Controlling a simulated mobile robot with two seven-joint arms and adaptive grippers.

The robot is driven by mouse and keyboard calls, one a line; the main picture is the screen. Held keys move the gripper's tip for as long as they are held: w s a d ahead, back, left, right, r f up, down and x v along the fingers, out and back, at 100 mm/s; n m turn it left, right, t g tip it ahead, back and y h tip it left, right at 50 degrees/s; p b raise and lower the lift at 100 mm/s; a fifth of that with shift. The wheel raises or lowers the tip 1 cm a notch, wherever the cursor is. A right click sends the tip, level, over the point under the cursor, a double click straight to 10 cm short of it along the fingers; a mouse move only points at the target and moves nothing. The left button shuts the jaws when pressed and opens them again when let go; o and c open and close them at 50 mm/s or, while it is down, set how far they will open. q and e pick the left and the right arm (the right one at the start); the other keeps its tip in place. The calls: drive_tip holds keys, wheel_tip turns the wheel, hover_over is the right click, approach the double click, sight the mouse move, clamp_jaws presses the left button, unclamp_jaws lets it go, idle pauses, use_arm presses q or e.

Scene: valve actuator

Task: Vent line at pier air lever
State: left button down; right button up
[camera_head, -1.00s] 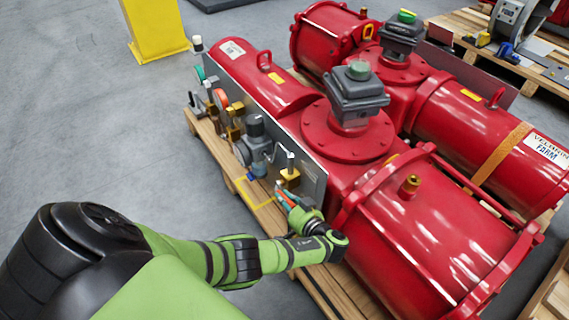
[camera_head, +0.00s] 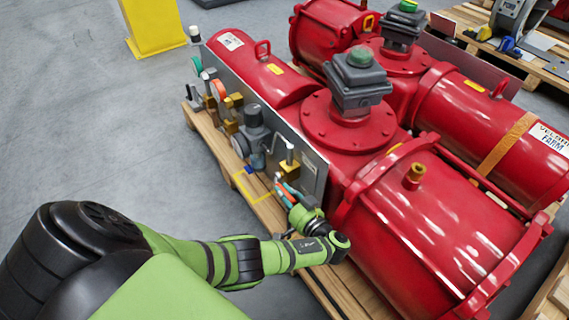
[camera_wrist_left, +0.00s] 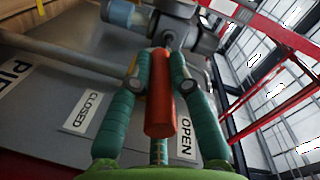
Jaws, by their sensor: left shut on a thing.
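The air lever has a red-orange handle (camera_wrist_left: 160,108) that runs down the middle of the left wrist view from a grey valve body (camera_wrist_left: 172,32). My left gripper (camera_wrist_left: 161,84) has its teal fingers on both sides of the handle and is shut on it. A CLOSED label (camera_wrist_left: 82,111) is on the plate left of the handle. An OPEN label (camera_wrist_left: 186,138) is just right of it, nearer than CLOSED. In the head view my left gripper (camera_head: 283,190) is at the near end of the grey panel, and the handle is mostly hidden there. My right gripper is not in view.
The grey panel (camera_head: 315,170) carries gauges and brass fittings beside the large red actuator (camera_head: 420,220). A grey regulator (camera_head: 252,135) stands close to the left gripper. The wooden pallet (camera_head: 210,135) lies below. Bare floor is at left, with a yellow post (camera_head: 155,28).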

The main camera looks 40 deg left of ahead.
use_arm(q)
drive_tip(key=shift+a, duration=0.1)
drive_tip(key=c, duration=1.1)
unclamp_jaws()
drive_tip(key=shift+c, duration=0.2)
drive_tip(key=v, duration=1.2)
